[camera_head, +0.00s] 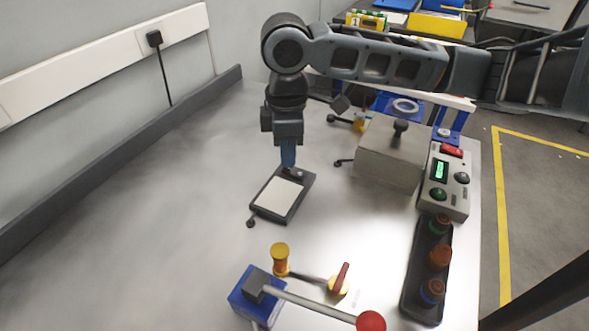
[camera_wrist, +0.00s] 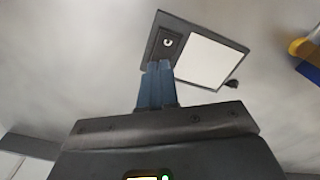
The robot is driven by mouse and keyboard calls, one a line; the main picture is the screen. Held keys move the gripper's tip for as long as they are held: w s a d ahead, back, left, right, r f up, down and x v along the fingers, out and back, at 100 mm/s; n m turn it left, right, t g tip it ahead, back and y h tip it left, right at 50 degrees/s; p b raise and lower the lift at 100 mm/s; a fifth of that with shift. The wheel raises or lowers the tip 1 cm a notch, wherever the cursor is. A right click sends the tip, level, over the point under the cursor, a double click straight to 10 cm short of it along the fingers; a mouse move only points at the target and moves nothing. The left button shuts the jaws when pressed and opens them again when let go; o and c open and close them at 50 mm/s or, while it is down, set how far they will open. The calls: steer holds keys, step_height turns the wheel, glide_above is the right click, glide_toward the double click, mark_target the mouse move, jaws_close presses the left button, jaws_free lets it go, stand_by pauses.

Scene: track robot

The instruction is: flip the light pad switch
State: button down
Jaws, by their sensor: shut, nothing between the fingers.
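The light pad (camera_head: 278,198) is a flat dark-framed slab with a white panel, lying on the metal table. Its small switch (camera_head: 295,172) sits on the dark strip at its far end. In the wrist view, the light pad (camera_wrist: 208,60) lies ahead of the fingers, and the switch (camera_wrist: 167,42) shows as a small pale round part in a dark recess. My gripper (camera_head: 288,164) is shut and empty, with its blue fingers pointing down close to the switch end. The fingertips (camera_wrist: 159,66) show near the strip's edge; I cannot tell whether they touch it.
A beige box with a black knob (camera_head: 392,153) stands right of my gripper. A red-balled lever on a blue base (camera_head: 257,298) is in front. The table's left is clear.

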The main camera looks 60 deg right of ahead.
steer(key=shift+f+b, duration=0.45)
steer(key=shift+f, duration=0.3)
steer(key=shift+r, duration=0.1)
stand_by(0.3)
steer(key=shift+r+p, duration=3.15)
steer(key=shift+r, duration=0.3)
